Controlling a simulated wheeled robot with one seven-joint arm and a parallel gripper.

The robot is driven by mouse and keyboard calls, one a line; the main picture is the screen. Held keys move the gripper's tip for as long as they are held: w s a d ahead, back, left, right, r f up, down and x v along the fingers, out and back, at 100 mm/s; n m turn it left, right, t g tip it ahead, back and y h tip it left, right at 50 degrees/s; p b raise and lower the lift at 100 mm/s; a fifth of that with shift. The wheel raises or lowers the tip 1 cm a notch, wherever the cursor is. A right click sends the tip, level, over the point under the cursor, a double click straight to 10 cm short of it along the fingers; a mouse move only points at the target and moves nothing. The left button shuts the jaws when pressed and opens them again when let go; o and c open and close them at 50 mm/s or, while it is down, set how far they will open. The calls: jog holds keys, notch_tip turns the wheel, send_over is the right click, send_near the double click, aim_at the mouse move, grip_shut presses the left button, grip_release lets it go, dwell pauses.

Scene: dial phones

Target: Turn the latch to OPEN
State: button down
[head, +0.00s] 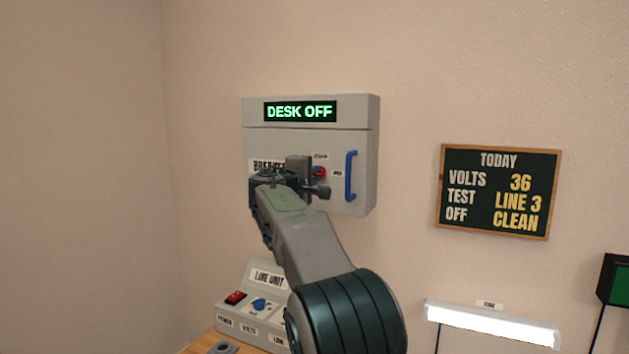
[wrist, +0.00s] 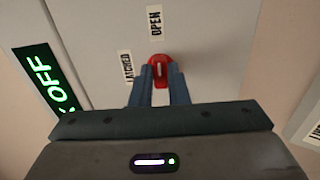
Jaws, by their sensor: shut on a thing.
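The red latch knob (head: 320,171) is on the front of a grey wall box (head: 312,140). In the wrist view the latch (wrist: 159,61) sits between the fingertips of my gripper (wrist: 160,76), which is shut on it. A white line on the latch runs roughly toward the OPEN label (wrist: 155,22). The LATCHED label (wrist: 127,67) is at the left there. In the head view my gripper (head: 312,175) covers part of the box front, and the OPEN label (head: 337,173) is right of the latch.
A blue handle (head: 351,176) stands out right of the latch. The box display (head: 300,111) reads DESK OFF. A line unit (head: 250,300) with switches stands below on a wooden desk (head: 203,342). A chalkboard (head: 498,191) and a lit lamp (head: 490,324) are on the right.

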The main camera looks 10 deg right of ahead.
jog(key=shift+d, duration=0.1)
dwell(0.3)
jog(key=c, duration=1.4)
grip_release()
jog(key=shift+s+a, duration=0.2)
jog(key=shift+a, duration=0.05)
jog(key=v, duration=1.3)
jog(key=shift+s, duration=0.2)
